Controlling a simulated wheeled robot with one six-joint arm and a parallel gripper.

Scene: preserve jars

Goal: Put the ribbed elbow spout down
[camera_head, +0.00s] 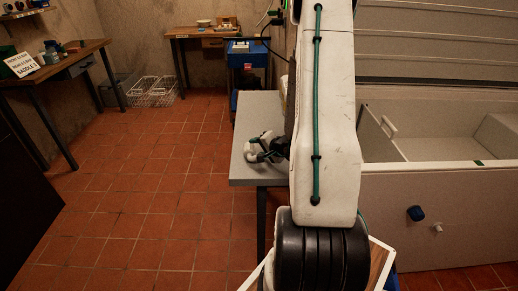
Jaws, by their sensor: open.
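A grey-topped table (262,108) stands in the middle, partly hidden behind my arm. My gripper (267,153) is over the table's near left part, small and dark, with its fingers open. A pale, rounded thing (251,150) is at the fingertips, at the table's left edge. It may be the ribbed elbow spout, but it is too small to make out ribs or a bend. I cannot tell whether the fingers touch it or whether it rests on the tabletop.
A large pale chest with an open top (450,205) stands at right. A blue cart (247,60) is behind the table. A wooden bench (60,65) and wire baskets (153,91) are at left. The tiled floor (150,190) at left is clear.

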